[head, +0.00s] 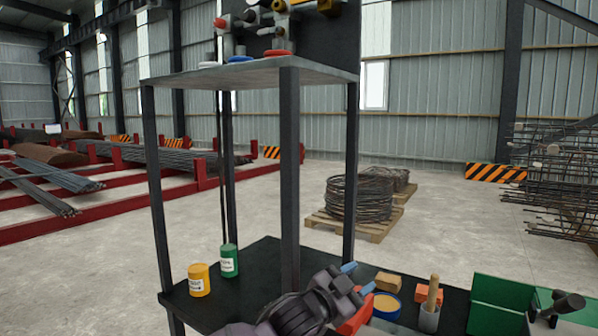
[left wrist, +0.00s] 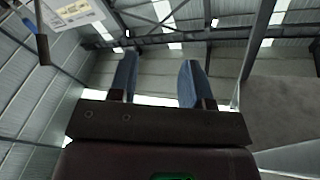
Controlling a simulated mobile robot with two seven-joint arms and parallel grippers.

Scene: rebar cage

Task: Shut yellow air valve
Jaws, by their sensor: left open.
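Several small valves or fittings sit on a dark panel (head: 330,35) above the raised shelf, cut off by the top edge of the head view. One has a yellow part (head: 279,5), which may be the yellow air valve; its handle position is not clear. My left gripper (head: 358,278) is low over the bench, far below the panel, with its blue fingers apart and nothing between them. In the left wrist view the open fingers (left wrist: 157,80) point toward the roof and wall. My right gripper is not in view.
The shelf (head: 200,77) stands on dark posts (head: 290,170) close to my left arm. Wire coils (head: 358,198) lie on a pallet behind.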

